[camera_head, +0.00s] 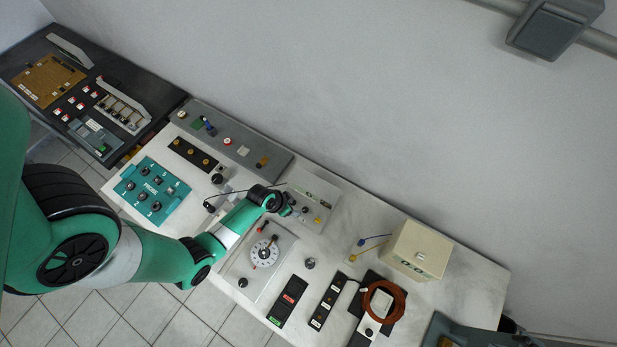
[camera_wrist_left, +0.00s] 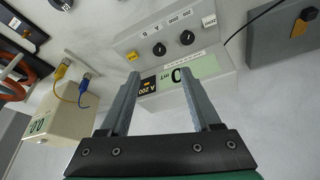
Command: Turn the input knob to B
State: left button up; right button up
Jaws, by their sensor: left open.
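A pale meter box (camera_head: 322,193) stands near the back of the white bench in the head view. In the left wrist view the meter box (camera_wrist_left: 205,72) shows a green display, a black and yellow label, and two black knobs, a left knob (camera_wrist_left: 159,49) and a right knob (camera_wrist_left: 187,37). My left gripper (camera_head: 288,208) is at the meter's left side. In the wrist view its fingers (camera_wrist_left: 159,76) are apart and empty, below the knobs. My right gripper is not in view.
A dial panel (camera_head: 265,252) lies in front of the meter, under my left arm. A teal panel (camera_head: 153,190) and a long grey console (camera_head: 240,145) are to the left. A cream box (camera_head: 417,250) with blue and yellow plugs and a copper coil (camera_head: 400,302) are to the right.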

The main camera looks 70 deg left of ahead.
pick_arm(q)
jog(key=b, duration=0.6)
send_over(305, 210)
jog(key=s, duration=0.3)
jog(key=f, duration=0.6)
jog(key=shift+d+f, duration=0.25)
jog(key=b+x, duration=0.2)
jog(key=x, duration=0.1)
jog(key=shift+w+f, duration=0.3)
jog(key=shift+w, duration=0.05)
jog(key=shift+w+a+f, duration=0.1)
jog(key=shift+w+f, duration=0.1)
jog(key=shift+f, duration=0.15)
grip_shut()
